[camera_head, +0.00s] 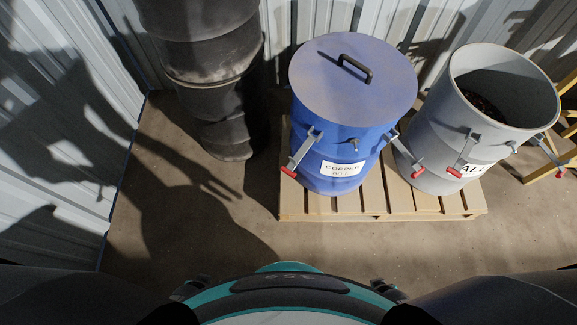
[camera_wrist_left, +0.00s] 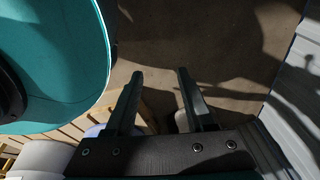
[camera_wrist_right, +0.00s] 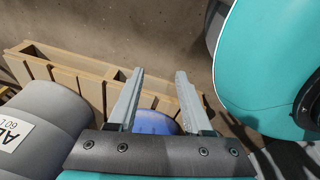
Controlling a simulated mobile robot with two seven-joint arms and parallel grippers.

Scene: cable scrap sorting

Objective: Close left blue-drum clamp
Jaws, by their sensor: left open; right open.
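The blue drum (camera_head: 335,120) labelled "COPPER" stands on the pallet with its flat lid (camera_head: 345,85) and black handle on top. Its left clamp (camera_head: 303,152) is a grey lever with a red tip, hanging down and slanted outward from the drum's left front. A second clamp (camera_head: 402,152) sticks out at the drum's right side, also with a red tip. My left gripper (camera_wrist_left: 155,75) is open and empty, apart from the drum. My right gripper (camera_wrist_right: 160,78) is open and empty, with a bit of blue drum behind its fingers.
A grey open drum (camera_head: 440,105) labelled "ALU" with dark scrap inside stands to the right on the same wooden pallet (camera_head: 380,205). A fat dark duct (camera_head: 215,80) rises left of the blue drum. A yellow stand is at far right. The floor before the pallet is clear.

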